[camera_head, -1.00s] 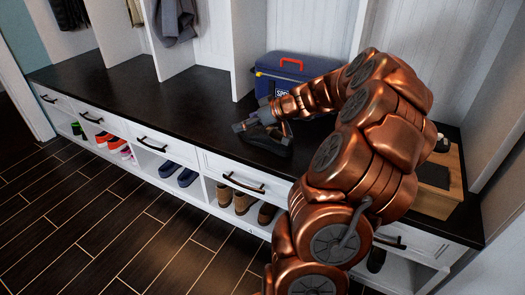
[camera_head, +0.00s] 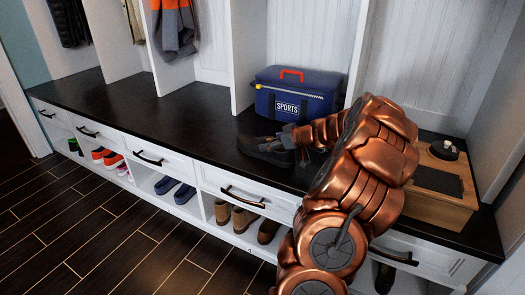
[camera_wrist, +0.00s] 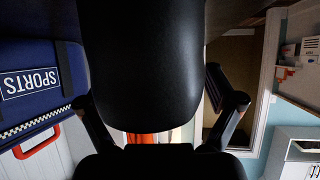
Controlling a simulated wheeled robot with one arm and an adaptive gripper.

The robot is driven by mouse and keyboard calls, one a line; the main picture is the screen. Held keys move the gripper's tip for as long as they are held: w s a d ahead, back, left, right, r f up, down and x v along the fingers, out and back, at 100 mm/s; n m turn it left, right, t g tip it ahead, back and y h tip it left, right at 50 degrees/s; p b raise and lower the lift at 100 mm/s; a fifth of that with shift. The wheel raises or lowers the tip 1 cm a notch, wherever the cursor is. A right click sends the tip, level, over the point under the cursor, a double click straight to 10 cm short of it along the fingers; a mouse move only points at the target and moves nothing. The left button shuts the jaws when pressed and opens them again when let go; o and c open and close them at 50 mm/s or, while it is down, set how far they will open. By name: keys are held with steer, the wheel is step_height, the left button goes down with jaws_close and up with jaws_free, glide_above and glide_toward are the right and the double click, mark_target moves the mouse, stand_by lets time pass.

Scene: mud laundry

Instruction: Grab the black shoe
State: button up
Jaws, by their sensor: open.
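A black shoe (camera_head: 262,150) lies on the dark bench top in front of the blue sports bag. Another dark shape, perhaps a second shoe, shows just right of it, partly hidden by my arm. My gripper (camera_head: 287,136) is low at the right end of the shoe, and its fingertips are hard to make out there. In the wrist view my two fingers (camera_wrist: 160,105) stand wide apart. A large smooth black shape fills the space between them. No grasp is visible.
The sports bag (camera_head: 297,93) stands behind the shoe, near a divider. A wooden box (camera_head: 440,203) with a dark top sits at the right. Brown shoes (camera_head: 243,217) and blue shoes (camera_head: 175,188) stand in cubbies below the drawers. The bench left of the shoe is clear.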

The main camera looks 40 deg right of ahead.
steer(key=shift+x, duration=1.1)
steer(key=shift+c, duration=0.4)
steer(key=c, duration=1.3)
steer(key=shift+c, duration=0.5)
steer(key=shift+r, duration=0.15)
